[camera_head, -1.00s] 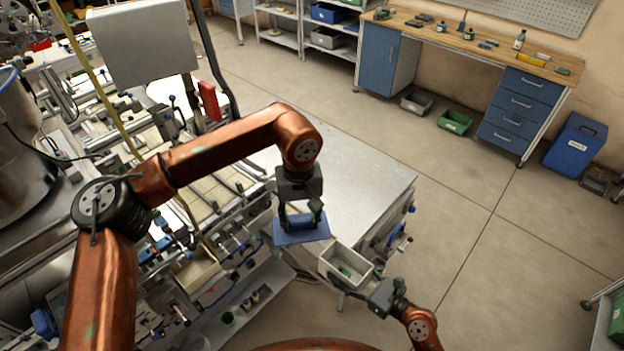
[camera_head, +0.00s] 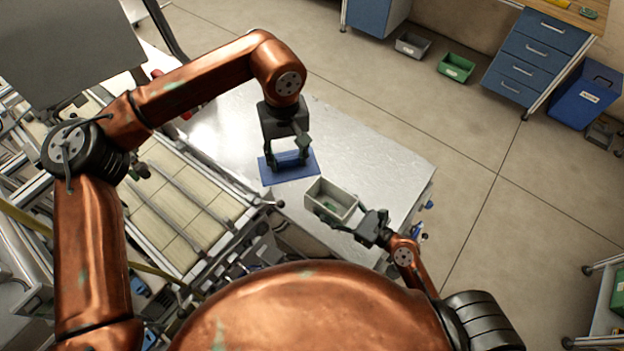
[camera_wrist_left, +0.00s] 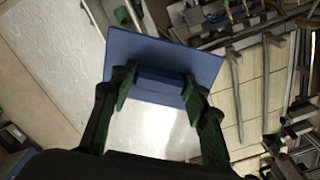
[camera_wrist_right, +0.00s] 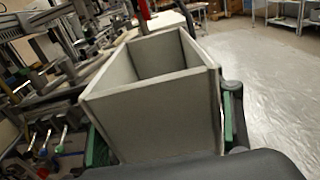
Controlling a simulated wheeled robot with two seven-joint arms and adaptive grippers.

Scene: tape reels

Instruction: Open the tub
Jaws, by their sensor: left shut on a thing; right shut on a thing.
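The tub (camera_head: 336,197) is a grey, open-topped box near the front edge of the metal table; a little green shows inside it in the head view. My right gripper (camera_head: 362,222) is shut on the tub, and the tub's grey wall fills the middle of the right wrist view (camera_wrist_right: 155,100). The lid (camera_head: 272,172) is a flat blue plate with a raised blue handle block, apart from the tub and left of it. My left gripper (camera_head: 288,160) is shut on that block, which shows between its fingers in the left wrist view (camera_wrist_left: 160,82).
The metal table top (camera_head: 370,150) is bare to the right of and behind the lid. A machine with cream panels (camera_head: 180,215) stands at the left. Grey and green bins (camera_head: 456,66) lie on the floor beyond, by a blue drawer unit (camera_head: 535,60).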

